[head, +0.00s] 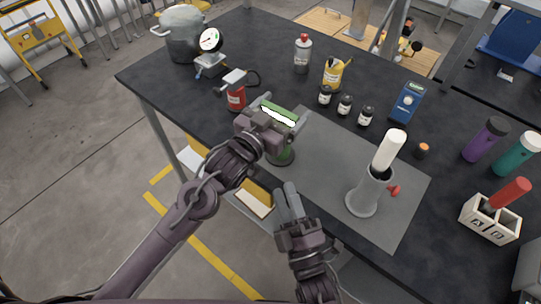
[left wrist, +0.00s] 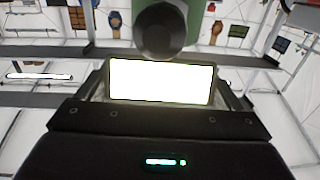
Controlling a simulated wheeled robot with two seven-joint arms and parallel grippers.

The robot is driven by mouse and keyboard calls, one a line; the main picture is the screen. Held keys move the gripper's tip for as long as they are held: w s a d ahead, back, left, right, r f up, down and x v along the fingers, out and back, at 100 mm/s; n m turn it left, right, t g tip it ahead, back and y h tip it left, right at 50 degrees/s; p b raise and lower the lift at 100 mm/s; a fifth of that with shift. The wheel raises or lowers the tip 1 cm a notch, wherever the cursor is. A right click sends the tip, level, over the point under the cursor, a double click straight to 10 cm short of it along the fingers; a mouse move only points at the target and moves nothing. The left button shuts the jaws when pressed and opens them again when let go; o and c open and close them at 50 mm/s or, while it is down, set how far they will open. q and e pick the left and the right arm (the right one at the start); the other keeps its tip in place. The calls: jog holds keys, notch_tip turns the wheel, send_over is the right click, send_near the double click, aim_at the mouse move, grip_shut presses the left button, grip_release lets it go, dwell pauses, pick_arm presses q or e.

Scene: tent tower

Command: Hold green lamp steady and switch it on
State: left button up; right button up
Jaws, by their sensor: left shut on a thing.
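The green lamp (head: 286,150) stands on its dark round base near the front edge of the table, on the left part of the grey mat. My left gripper (head: 280,116) is shut on its upper part, which is mostly hidden by the gripper. A bright white strip shows between the fingers. In the left wrist view, a green cylinder (left wrist: 186,14) with a dark round end is above a bright white rectangle. My right gripper (head: 285,188) is lower in the head view, in front of the table edge, apart from the lamp. Its fingers are close together and empty.
The grey mat (head: 340,170) holds a grey stand (head: 363,194) with a white cylinder and red knob at right. Small dark jars (head: 345,105) and a blue box (head: 407,102) stand behind. The mat's middle is clear.

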jog(key=w+a, duration=0.1)
jog(key=w, duration=0.2)
jog(key=w+a, duration=0.1)
jog(key=w, duration=0.2)
jog(key=w+a, duration=0.1)
jog(key=w, duration=0.2)
jog(key=shift+w+a, duration=0.2)
jog(key=shift+a, duration=0.1)
jog(key=shift+w+a+r, duration=0.15)
jog(key=shift+w+a, duration=0.15)
jog(key=shift+w, duration=0.35)
jog(key=shift+c, duration=0.2)
grip_shut()
